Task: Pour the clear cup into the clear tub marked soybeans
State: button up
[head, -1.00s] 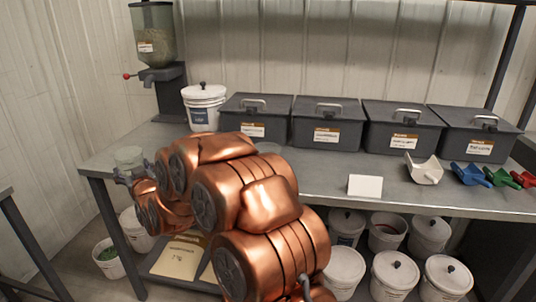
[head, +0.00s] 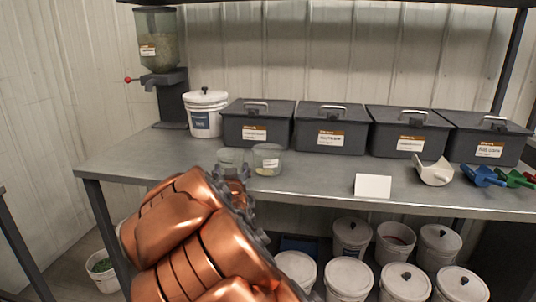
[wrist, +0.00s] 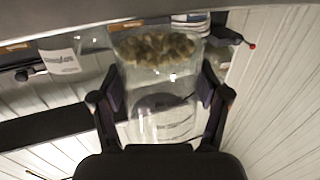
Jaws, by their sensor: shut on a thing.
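The clear cup (head: 230,158) is held over the bench, close to the left of the clear tub (head: 267,162). My gripper (head: 236,174) is shut around the cup; the copper arm hides part of the grip. In the wrist view the fingers (wrist: 160,94) hold the cup's sides, and tan beans (wrist: 155,48) lie in its end towards the picture's top. The tub stands on the bench with a little pale yellow material at its bottom. I cannot read any marking on it.
Several dark lidded bins (head: 330,128) line the back of the bench. A white bucket (head: 205,115) and a seed dispenser (head: 158,50) stand at left. A blank white card (head: 372,186) and a white scoop (head: 435,172) are at right. The left bench top is clear.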

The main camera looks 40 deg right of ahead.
jog(key=shift+s+d, duration=0.2)
jog(key=shift+d, duration=0.05)
jog(key=shift+d+h, duration=0.1)
jog(key=shift+h, duration=0.2)
